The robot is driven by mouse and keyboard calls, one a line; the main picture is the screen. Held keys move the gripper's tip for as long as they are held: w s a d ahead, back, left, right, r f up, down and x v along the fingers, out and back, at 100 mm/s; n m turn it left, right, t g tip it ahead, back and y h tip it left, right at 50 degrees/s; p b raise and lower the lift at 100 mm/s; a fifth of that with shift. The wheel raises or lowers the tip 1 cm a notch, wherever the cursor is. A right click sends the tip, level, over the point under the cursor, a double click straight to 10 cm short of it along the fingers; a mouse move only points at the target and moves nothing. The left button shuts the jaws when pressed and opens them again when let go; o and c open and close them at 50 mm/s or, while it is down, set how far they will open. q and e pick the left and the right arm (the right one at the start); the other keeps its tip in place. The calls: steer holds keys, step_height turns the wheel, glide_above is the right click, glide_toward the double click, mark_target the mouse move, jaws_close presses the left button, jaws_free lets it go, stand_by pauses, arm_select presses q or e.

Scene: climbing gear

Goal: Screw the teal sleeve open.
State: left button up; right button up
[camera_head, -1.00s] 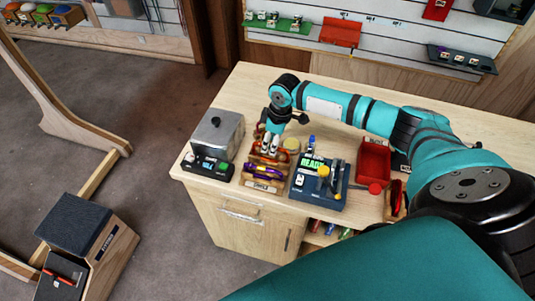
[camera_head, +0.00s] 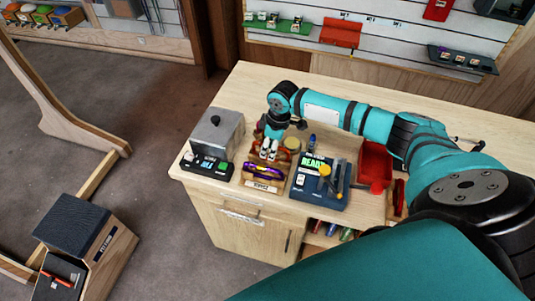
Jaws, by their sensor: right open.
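My right gripper (camera_head: 268,154) points down over the wooden tray, its two pale fingertips slightly apart and open. A purple carabiner-like piece (camera_head: 265,172) lies in the wooden tray (camera_head: 262,186) just in front of the fingertips. I cannot make out a teal sleeve; it may be hidden by the gripper or too small to tell. I cannot tell whether the fingertips touch anything. My left gripper is not in view.
The wooden bench (camera_head: 215,200) also holds a grey box with a black knob (camera_head: 215,135), a black display device (camera_head: 207,165), a blue device reading READY (camera_head: 330,198) and a red bin (camera_head: 375,162). A dark padded block (camera_head: 75,218) stands lower left.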

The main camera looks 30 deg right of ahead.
steer(key=shift+w+d, duration=0.5)
steer(key=shift+d, duration=0.1)
stand_by(0.3)
steer(key=shift+r, duration=0.2)
steer(key=shift+r+p, duration=0.8)
steer(key=shift+r, duration=0.5)
steer(key=shift+s+a, duration=0.5)
steer(key=shift+a, duration=0.05)
steer(key=shift+f, duration=0.2)
